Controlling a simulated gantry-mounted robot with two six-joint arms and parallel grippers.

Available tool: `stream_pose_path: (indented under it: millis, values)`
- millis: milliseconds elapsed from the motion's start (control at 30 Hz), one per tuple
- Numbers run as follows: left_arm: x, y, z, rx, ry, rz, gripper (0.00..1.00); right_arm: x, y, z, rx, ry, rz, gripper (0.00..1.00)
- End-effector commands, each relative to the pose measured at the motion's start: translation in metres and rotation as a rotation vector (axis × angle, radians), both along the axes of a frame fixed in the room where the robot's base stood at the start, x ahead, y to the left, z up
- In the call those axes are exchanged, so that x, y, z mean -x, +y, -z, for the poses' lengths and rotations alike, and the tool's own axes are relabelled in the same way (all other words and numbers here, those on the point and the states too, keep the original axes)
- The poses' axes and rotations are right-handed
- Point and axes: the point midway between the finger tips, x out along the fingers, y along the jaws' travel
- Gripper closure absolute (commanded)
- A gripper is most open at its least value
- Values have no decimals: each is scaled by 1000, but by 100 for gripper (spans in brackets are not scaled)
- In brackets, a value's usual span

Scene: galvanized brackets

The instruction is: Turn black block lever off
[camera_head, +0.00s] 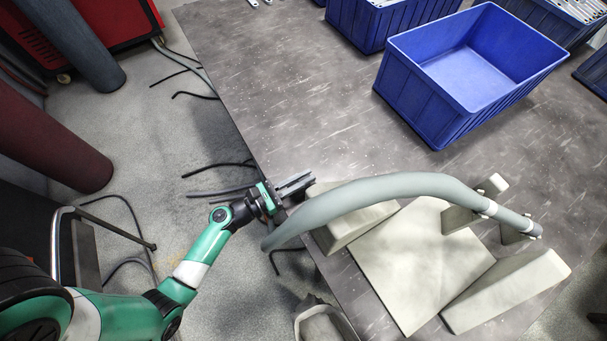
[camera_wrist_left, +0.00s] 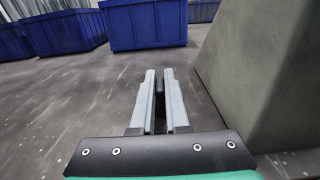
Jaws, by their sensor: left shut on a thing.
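My left gripper (camera_head: 296,184) is over the left edge of the table, beside the left grey wedge block and the curved grey hose. In the left wrist view my two grey fingers (camera_wrist_left: 159,100) stand close together, with a small dark piece (camera_wrist_left: 159,84) between them. I cannot tell whether this piece is the black block lever. No black block lever can be clearly made out elsewhere. My right gripper is not in view.
A thick grey hose (camera_head: 400,185) arches over a pale plate (camera_head: 415,260) and wedge blocks (camera_head: 508,290). A large wedge face (camera_wrist_left: 260,75) stands close on the right in the wrist view. A blue crate (camera_head: 432,100) stands farther back; table between is clear.

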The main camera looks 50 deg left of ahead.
Motion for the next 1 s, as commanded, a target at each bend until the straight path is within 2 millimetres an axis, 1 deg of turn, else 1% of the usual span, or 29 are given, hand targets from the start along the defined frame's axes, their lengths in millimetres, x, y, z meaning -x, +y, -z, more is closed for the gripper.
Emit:
stream_pose_path:
  millis: [167, 367, 1000]
  values:
    - [0, 0, 0, 0, 0, -5, 100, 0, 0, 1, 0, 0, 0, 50]
    - [0, -2, 1, 0, 0, -53, 100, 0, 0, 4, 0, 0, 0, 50]
    - [0, -2, 2, 0, -1, -353, 100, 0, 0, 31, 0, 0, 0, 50]
